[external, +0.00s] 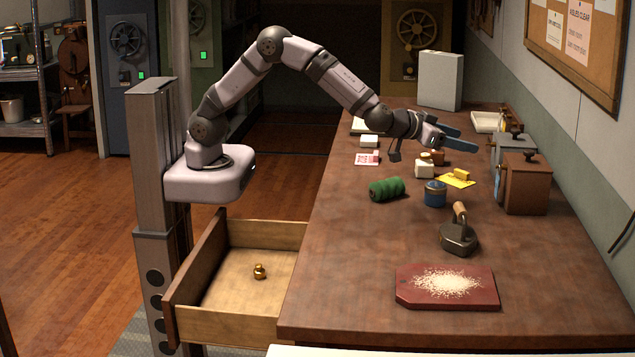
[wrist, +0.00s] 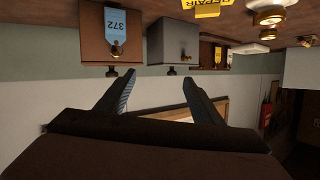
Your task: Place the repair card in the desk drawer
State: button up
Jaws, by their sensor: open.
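The yellow repair card (external: 452,182) lies on the desk right of the blue tin, with a small yellow piece at its back edge. In the wrist view its lettered face (wrist: 208,10) shows at the top edge. The desk drawer (external: 215,326) is pulled open at the left of the desk. A small brass piece (external: 260,271) stands inside it, with bare wood around. My gripper (external: 458,139) is open and empty, above the desk and behind the card, apart from it. In the wrist view its two fingers (wrist: 155,90) are spread with nothing between them.
A brown box (external: 527,185) and a grey box (wrist: 174,41) stand along the wall. A green spool (external: 386,189), a blue tin (external: 435,194), a flat iron (external: 458,235) and a red board (external: 447,288) occupy the desk. The desk's front left is clear.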

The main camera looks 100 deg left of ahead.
jog(key=w+d+r+m+t+h+p, duration=0.1)
jog(key=w+d+m+h, duration=0.4)
jog(key=d+m+h, duration=0.5)
jog(key=m+g+y+p, duration=0.2)
jog(key=m+g+y, duration=0.65)
jog(key=m, duration=1.25)
send_near(460, 172)
jog(key=shift+s+d+f+t+y, duration=0.2)
jog(key=shift+d+f+t+y, duration=0.1)
jog(key=shift+f+t+y, duration=0.35)
jog(key=shift+f, duration=0.35)
jog(key=shift+p+x, duration=1.35)
jog(key=shift+x, duration=2.25)
jog(key=shift+a+r, duration=0.15)
